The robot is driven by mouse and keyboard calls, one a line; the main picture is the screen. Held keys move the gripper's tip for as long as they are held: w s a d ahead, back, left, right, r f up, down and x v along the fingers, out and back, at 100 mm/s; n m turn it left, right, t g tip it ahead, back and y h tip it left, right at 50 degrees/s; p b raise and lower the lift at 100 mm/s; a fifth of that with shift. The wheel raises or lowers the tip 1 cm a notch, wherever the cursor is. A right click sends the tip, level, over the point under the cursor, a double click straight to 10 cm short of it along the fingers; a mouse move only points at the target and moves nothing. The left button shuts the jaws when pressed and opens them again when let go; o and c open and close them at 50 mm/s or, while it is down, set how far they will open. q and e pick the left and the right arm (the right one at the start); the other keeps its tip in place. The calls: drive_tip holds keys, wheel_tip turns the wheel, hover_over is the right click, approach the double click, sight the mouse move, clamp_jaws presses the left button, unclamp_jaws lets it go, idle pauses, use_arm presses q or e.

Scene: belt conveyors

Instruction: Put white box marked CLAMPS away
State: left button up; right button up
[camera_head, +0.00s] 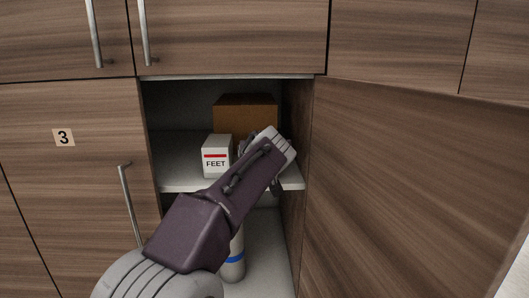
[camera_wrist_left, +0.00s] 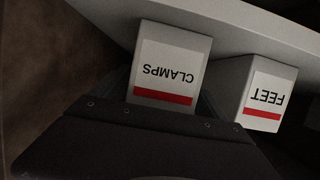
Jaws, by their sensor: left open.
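The white box marked CLAMPS (camera_wrist_left: 172,68), with a red stripe, shows upside down in the left wrist view, standing on the shelf beside a white FEET box (camera_wrist_left: 266,94). In the head view the CLAMPS box is hidden behind my left arm, while the FEET box (camera_head: 216,156) stands on the cabinet's middle shelf (camera_head: 185,181), just left of my wrist. My left gripper (camera_head: 260,164) is open at the shelf's right part, mostly covered by my own wrist. The wrist view does not show its fingertips clearly. My right gripper is out of view.
A brown box (camera_head: 246,105) stands behind on the same shelf. A bottle with a blue band (camera_head: 235,270) stands on the lower shelf. An open wooden door (camera_head: 400,190) borders the right side, and a closed door marked 3 (camera_head: 75,180) the left.

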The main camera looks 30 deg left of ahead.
use_arm(q)
drive_tip(key=b+v, duration=0.3)
drive_tip(key=v, duration=0.7)
drive_tip(key=shift+s+d, duration=0.15)
drive_tip(key=shift+s, duration=0.3)
